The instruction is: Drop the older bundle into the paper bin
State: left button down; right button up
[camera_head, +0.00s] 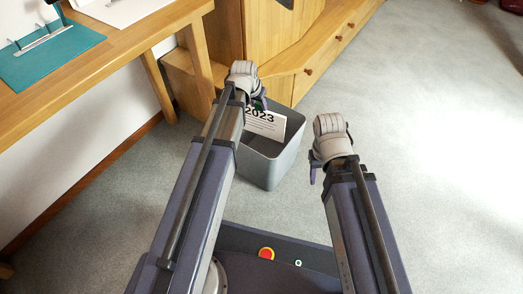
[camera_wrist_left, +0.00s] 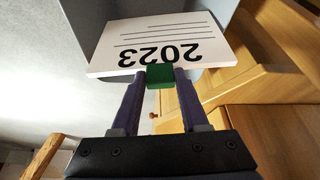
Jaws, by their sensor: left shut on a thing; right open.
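A white paper bundle marked 2023 (camera_head: 268,125) hangs tilted in the mouth of the grey bin (camera_head: 272,168). My left gripper (camera_head: 260,103) is at its upper edge. In the left wrist view, the gripper (camera_wrist_left: 160,76) is shut on the green tab (camera_wrist_left: 159,82) at the edge of the bundle (camera_wrist_left: 160,38). Grey bin walls show around the bundle there. The bundle's lower part is hidden by the bin's near wall in the head view. My right gripper (camera_head: 316,170) is open and empty, to the right of the bin. No other bundle can be made out clearly.
A wooden desk (camera_head: 100,65) stands at the left, with a teal mat (camera_head: 50,58) and metal binder parts on it. A wooden cabinet with drawers (camera_head: 310,65) stands behind the bin. Open grey carpet (camera_head: 430,140) lies to the right.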

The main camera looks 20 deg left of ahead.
pick_arm(q)
jog(key=shift+c, duration=1.7)
grip_release()
jog(key=p+v, duration=0.7)
jog(key=v, duration=0.1)
